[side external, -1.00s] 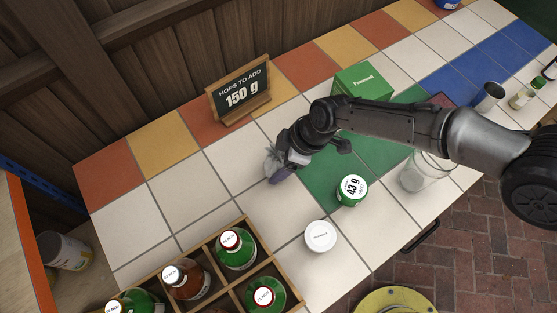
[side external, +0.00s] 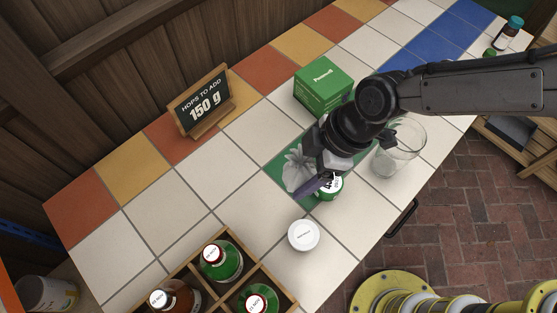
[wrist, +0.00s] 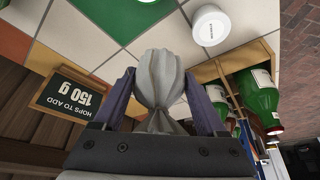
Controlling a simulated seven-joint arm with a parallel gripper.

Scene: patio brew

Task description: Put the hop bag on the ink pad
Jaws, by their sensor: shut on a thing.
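The hop bag (side external: 297,168), a pale grey gathered cloth pouch, is between my gripper's fingers. My gripper (side external: 314,184) is shut on it and holds it over the green tiles. In the wrist view the hop bag (wrist: 158,78) hangs with its tied neck nearest my gripper (wrist: 162,100), a finger on each side. I cannot make out an ink pad in the current views; my arm covers the tiles right of the green box.
A green box (side external: 323,86) and the 150 g sign (side external: 204,100) stand behind. A green jar (side external: 330,187) is partly hidden by my gripper. A glass jar (side external: 397,150), a white-lidded tub (side external: 303,234) and a bottle crate (side external: 238,240) are near. White tiles at left are clear.

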